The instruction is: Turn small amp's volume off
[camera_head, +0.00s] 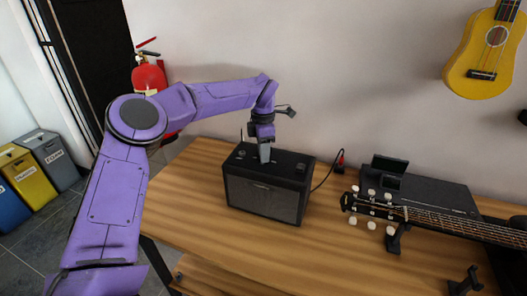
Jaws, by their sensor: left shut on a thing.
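The small amp (262,201) is a black box with a dark grille front, standing upright on the wooden table. Its top panel carries small controls, too small to read. My purple left arm reaches over from the left and bends down to the amp. My left gripper (265,158) points down at the top panel, near its middle. It is shut on a knob there, which the fingers mostly hide. My right gripper is out of view.
The wooden table (225,238) has free room in front of the amp. A guitar (455,223) rests on a stand at the right, beside a black case-like device (430,193). A yellow ukulele (484,58) hangs on the wall. A cable runs behind the amp to a wall socket.

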